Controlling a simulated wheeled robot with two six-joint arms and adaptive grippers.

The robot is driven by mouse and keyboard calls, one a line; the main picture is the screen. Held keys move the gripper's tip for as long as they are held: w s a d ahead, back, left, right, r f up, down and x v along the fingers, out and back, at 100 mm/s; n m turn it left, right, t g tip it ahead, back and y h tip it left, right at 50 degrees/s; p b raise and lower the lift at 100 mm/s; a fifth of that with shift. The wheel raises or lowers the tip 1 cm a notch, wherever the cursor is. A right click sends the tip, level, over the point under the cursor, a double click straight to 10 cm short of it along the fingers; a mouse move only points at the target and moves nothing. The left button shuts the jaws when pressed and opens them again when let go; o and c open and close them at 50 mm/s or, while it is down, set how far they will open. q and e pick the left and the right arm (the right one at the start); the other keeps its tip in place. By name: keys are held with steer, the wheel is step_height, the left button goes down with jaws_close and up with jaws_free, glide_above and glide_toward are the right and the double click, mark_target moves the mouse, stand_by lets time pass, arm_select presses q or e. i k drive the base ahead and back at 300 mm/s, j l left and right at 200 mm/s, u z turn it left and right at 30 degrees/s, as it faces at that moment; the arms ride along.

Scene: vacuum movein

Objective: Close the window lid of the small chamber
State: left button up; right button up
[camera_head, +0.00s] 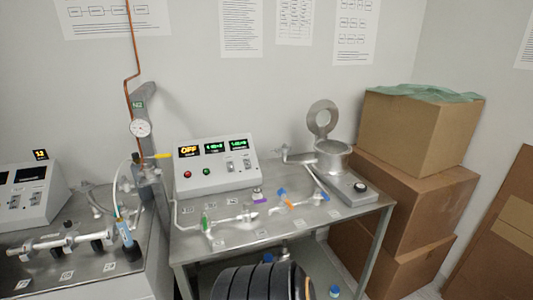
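The small chamber (332,157) is a round metal pot at the back right of the metal table. Its window lid (322,120), a metal ring with a round opening, stands raised and upright at the chamber's back rim. The lid is open and the chamber's top is uncovered. Neither of my grippers shows in the head view.
A control box (216,168) reading OFF stands left of the chamber. Pipes and small coloured valves (208,222) lie in front of it. A black knob (360,187) is on the plate beside the chamber. Stacked cardboard boxes (411,128) stand close on the right.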

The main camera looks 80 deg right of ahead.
mark_target(321, 132)
steer(key=z, duration=3.3)
steer(key=i+l, duration=0.25)
steer(key=l, duration=0.15)
steer(key=i+l, duration=0.25)
steer(key=l, duration=0.2)
steer(key=i+l, duration=0.55)
steer(key=l, duration=0.25)
